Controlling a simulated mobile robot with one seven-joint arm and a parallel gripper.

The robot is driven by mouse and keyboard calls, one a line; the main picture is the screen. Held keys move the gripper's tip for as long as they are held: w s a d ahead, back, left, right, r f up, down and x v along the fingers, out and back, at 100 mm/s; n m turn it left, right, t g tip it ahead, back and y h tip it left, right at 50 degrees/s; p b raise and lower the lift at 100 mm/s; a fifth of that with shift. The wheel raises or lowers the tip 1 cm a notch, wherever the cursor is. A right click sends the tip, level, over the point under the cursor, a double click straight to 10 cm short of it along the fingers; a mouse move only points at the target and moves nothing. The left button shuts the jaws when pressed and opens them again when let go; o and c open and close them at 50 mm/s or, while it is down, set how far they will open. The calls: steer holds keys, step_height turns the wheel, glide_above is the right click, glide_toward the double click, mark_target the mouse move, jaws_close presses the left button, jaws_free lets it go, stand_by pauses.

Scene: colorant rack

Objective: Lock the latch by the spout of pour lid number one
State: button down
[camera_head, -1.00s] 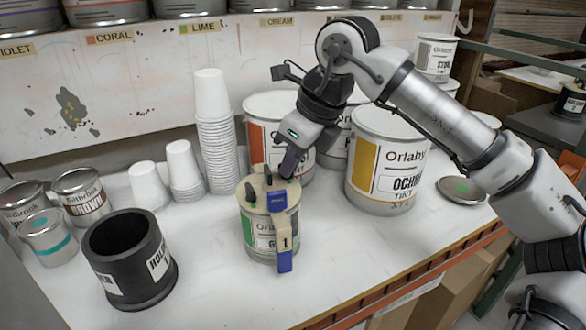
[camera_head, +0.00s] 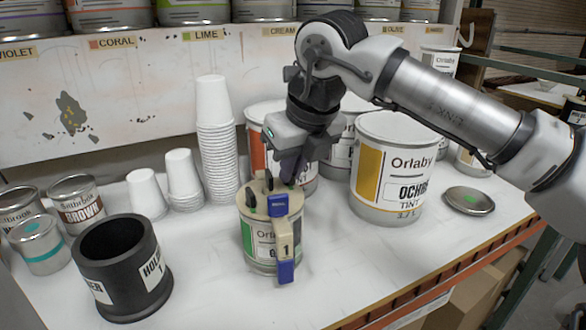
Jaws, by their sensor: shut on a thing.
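Pour lid number one (camera_head: 256,197) is a beige lid with a handle marked "1", seated on a small Orlaby can (camera_head: 258,241) with a green label patch. A blue part (camera_head: 278,204) sits at the top of the handle and another blue part (camera_head: 286,271) at its lower end. Dark latch pieces (camera_head: 251,199) stand up at the lid's left and back. My gripper (camera_head: 289,180) points down at the lid's back right edge, its dark fingers close together. What they hold is hidden, and I cannot make out the spout or its latch there.
A black holder (camera_head: 121,268) stands at the front left, near small tins (camera_head: 76,199). White cups (camera_head: 213,125) are stacked behind the can. The large ochre tin (camera_head: 390,170) stands to the right. White counter is clear in front.

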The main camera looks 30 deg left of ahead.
steer(key=shift+m, duration=0.5)
stand_by(1.1)
stand_by(0.4)
steer(key=c, duration=1.5)
jaws_free()
steer(key=shift+c, duration=0.2)
steer(key=v, duration=1.4)
steer(key=shift+s, duration=0.2)
steer(key=shift+f, duration=0.15)
